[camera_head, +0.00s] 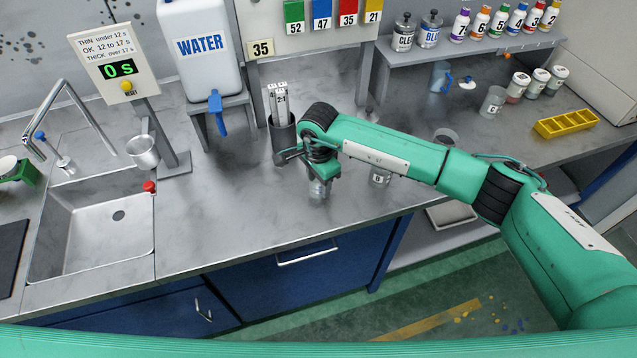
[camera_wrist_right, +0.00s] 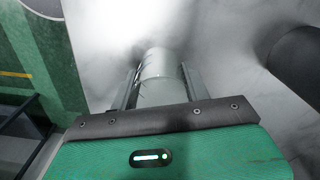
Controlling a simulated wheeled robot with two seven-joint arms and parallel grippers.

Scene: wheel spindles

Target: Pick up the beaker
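A clear glass beaker (camera_head: 318,189) stands on the steel counter near its front edge, mostly hidden under my right gripper (camera_head: 319,178) in the head view. In the right wrist view the beaker (camera_wrist_right: 160,68) sits between the two fingers of the right gripper (camera_wrist_right: 160,88). One finger is at each side, with little or no gap to the glass. I cannot tell whether they press on it. My left gripper is not in view.
A dark cylinder holding white strips (camera_head: 284,136) stands just behind the gripper. A labelled glass (camera_head: 380,177) stands to its right, below my forearm. The sink (camera_head: 100,235) is at the left. Counter between sink and gripper is clear.

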